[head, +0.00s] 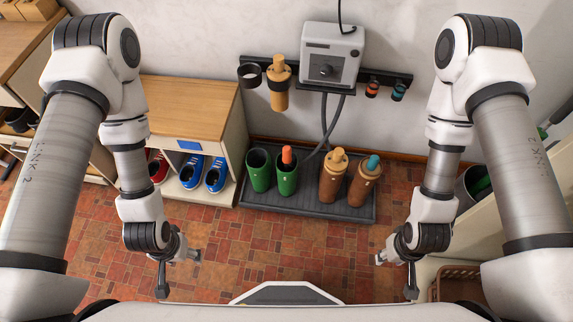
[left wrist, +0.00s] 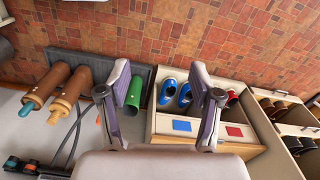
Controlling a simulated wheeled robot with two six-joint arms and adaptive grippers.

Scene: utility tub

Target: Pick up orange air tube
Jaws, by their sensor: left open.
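An orange tube (head: 287,155) stands upright in a green cylinder (head: 287,176) on the grey floor tray, with only its upper end showing. My left gripper (head: 178,273) is open and empty, low in front of the shoe cabinet and apart from the tube. Its two fingers (left wrist: 165,92) show in the left wrist view with nothing between them. My right gripper (head: 396,275) looks open and empty, right of the tray. A small orange-red fitting (head: 372,89) hangs on the wall rail.
An open green cylinder (head: 259,172) stands left of the orange tube; brown cylinders (head: 331,181) stand to its right. A grey wall box (head: 333,55) has hoses hanging down. A wooden cabinet (head: 190,105) with shoes is left. The tiled floor (head: 285,245) before the tray is clear.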

